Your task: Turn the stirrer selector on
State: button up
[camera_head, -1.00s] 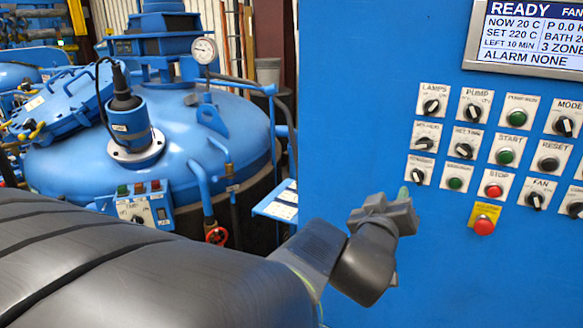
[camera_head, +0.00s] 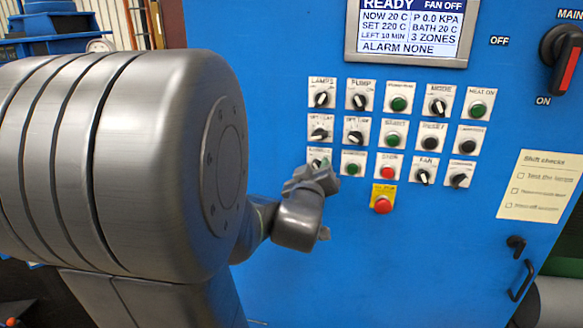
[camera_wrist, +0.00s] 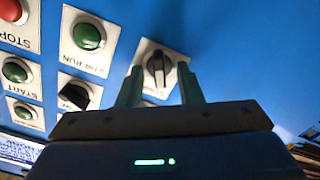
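The stirrer selector (camera_wrist: 158,68) is a black knob on a white plate in the wrist view, beside a green button labelled STIR RUN (camera_wrist: 88,36). My gripper (camera_wrist: 160,74) is open, with one green finger on each side of the knob and gaps showing. I cannot tell whether either finger touches it. In the head view, my gripper (camera_head: 318,172) is at the left end of the third control row and covers part of the selector plate (camera_head: 313,152). The selector's exact pointer direction is unclear.
The blue panel carries several close-set selectors and buttons. The red STOP button (camera_head: 387,172) and red emergency button (camera_head: 382,205) are to the right. The display (camera_head: 411,30) reads READY, FAN OFF. A main switch (camera_head: 562,55) is at the far right.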

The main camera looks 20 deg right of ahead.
grip_shut()
jog(key=shift+m+b, duration=0.3)
jog(key=shift+b, duration=0.1)
jog(key=shift+s+d+m+b, duration=0.1)
jog(key=shift+m+b, duration=2.4)
jog(key=shift+m, duration=0.35)
jog(key=shift+s+d+m+b, duration=0.1)
jog(key=shift+m+b, duration=2.4)
jog(key=shift+m, duration=0.35)
